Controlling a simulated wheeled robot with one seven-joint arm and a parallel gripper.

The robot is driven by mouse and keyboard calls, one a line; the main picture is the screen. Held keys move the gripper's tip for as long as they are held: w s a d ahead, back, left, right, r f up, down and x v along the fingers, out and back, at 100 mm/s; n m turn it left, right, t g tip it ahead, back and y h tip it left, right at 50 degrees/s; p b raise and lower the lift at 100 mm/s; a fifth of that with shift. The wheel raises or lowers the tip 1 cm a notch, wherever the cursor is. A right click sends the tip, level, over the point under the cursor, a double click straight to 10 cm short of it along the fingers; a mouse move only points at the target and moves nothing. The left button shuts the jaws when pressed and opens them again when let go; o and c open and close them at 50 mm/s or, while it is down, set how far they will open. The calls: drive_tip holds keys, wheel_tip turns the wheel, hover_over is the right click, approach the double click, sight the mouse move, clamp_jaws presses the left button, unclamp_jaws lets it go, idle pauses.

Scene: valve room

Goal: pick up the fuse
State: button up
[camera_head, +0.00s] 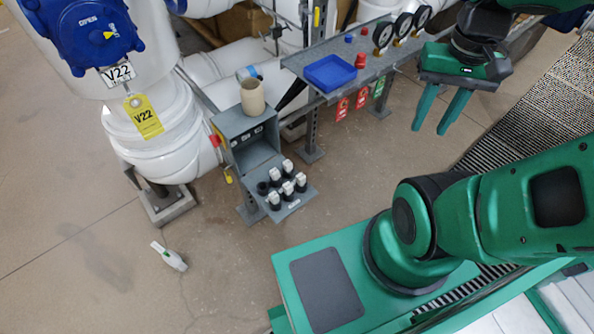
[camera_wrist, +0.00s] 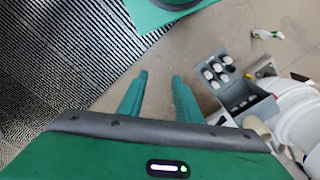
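Several white fuse-like pieces (camera_head: 287,188) stand in black holders on the lowered shelf of an open grey box (camera_head: 236,122). They also show in the wrist view (camera_wrist: 217,68), right of my fingers. A black holder (camera_head: 262,188) at the shelf's left seems to have no white piece. A small white and green object (camera_head: 168,257) lies on the floor, also in the wrist view (camera_wrist: 268,34); I cannot tell if it is a fuse. My gripper (camera_head: 430,129) is open and empty, high at the right, well apart from the box; its fingers show in the wrist view (camera_wrist: 160,76).
A grey bench (camera_head: 335,50) holds a blue tray (camera_head: 330,73), gauges (camera_head: 403,25) and small red and blue parts. A beige cup (camera_head: 252,97) stands on the box. White pipes with a blue valve actuator (camera_head: 85,35) are at left. The front-left floor is mostly clear.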

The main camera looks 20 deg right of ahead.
drive_tip(key=shift+w+a, duration=0.1)
drive_tip(key=shift+w, duration=0.25)
drive_tip(key=shift+o, duration=0.4)
